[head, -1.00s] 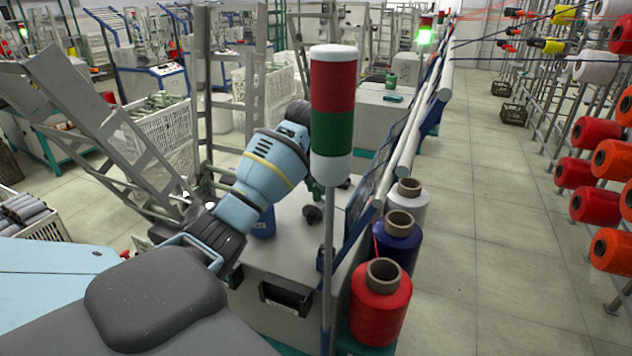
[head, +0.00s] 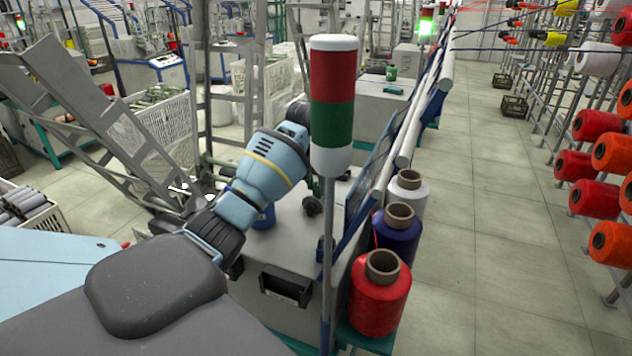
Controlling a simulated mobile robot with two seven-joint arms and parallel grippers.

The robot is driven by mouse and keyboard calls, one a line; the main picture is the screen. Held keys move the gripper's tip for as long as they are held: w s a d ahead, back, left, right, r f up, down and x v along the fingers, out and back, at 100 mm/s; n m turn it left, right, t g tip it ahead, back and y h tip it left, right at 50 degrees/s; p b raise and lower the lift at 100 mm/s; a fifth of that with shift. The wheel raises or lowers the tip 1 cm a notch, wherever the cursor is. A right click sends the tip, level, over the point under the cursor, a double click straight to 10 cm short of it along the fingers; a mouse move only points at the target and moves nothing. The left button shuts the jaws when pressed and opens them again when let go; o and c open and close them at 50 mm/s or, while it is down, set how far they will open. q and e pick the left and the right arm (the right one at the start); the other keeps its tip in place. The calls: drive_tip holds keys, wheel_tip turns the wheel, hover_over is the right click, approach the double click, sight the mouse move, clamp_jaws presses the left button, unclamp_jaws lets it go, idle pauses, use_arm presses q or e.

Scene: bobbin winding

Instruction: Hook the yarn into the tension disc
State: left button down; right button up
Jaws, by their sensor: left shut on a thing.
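My left arm (head: 262,172) reaches from the lower left to the winding machine (head: 285,250). Its far end is behind the red and green signal lamp (head: 332,105), so the fingertips of my left gripper are hidden. That gripper is shut on the yarn, but the strand is too thin to make out. Yarn cones stand in a row along the machine's right side: red (head: 378,308), dark blue (head: 397,245) and white (head: 409,192). I cannot pick out the tension disc for certain. My right gripper is not in view.
The lamp's thin pole (head: 327,260) stands upright between me and the machine. A creel with red and orange cones (head: 597,125) lines the right. A crate of bobbins (head: 165,130) stands behind at the left.

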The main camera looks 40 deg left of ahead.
use_arm(q)
drive_tip(key=shift+a, duration=0.1)
drive_tip(key=shift+s+a+r, duration=0.1)
drive_tip(key=shift+s+a, duration=0.15)
drive_tip(key=shift+a, duration=0.5)
drive_tip(key=shift+s+a, duration=0.25)
drive_tip(key=shift+a, duration=0.55)
drive_tip(key=shift+s+a+r, duration=0.1)
drive_tip(key=shift+s+a, duration=0.15)
drive_tip(key=shift+a, duration=0.5)
drive_tip(key=shift+s+a+r, duration=0.1)
drive_tip(key=shift+a+r, duration=0.15)
drive_tip(key=shift+r, duration=0.95)
drive_tip(key=shift+s+a+r, duration=0.1)
drive_tip(key=shift+a+r, duration=0.1)
drive_tip(key=shift+r, duration=0.95)
